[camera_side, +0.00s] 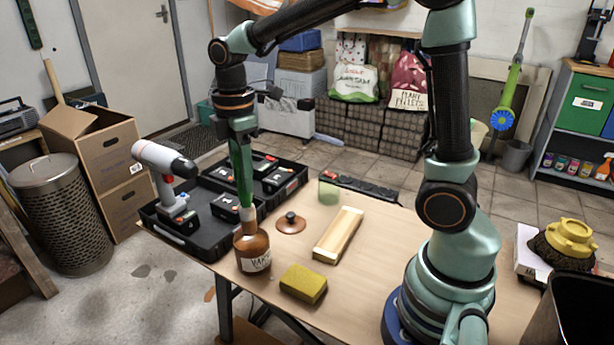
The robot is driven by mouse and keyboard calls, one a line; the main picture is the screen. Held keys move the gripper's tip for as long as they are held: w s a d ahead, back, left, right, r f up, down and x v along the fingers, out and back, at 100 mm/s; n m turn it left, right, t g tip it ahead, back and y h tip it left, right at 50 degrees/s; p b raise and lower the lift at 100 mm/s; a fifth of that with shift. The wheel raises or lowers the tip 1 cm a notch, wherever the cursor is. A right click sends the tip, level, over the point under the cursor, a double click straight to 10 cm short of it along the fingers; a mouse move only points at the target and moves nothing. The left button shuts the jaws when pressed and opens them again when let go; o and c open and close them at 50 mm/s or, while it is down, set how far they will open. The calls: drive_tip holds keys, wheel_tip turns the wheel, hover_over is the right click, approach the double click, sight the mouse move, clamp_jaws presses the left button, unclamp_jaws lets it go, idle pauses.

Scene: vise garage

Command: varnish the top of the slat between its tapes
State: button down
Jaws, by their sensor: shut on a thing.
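My gripper (243,165) is shut on a brush, which points straight down. The brush's pale lower part (247,213) is at the mouth of the brown varnish jar (252,248); its bristles are hidden there. I cannot tell how deep they reach. The jar stands at the table's left front edge, with a white label. The slat (338,235) lies to its right, a pale yellow wooden strip running away from the camera. Its two ends look paler, like tape. I cannot tell whether its top carries varnish.
A brown lid with a dark knob (291,223) lies between jar and slat. A yellow sponge (303,284) lies in front. A pale green block or roll (328,193) and a black power strip (358,188) are behind. An open black tool case (205,222) is left.

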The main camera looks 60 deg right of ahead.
drive_tip(key=shift+r, duration=1.85)
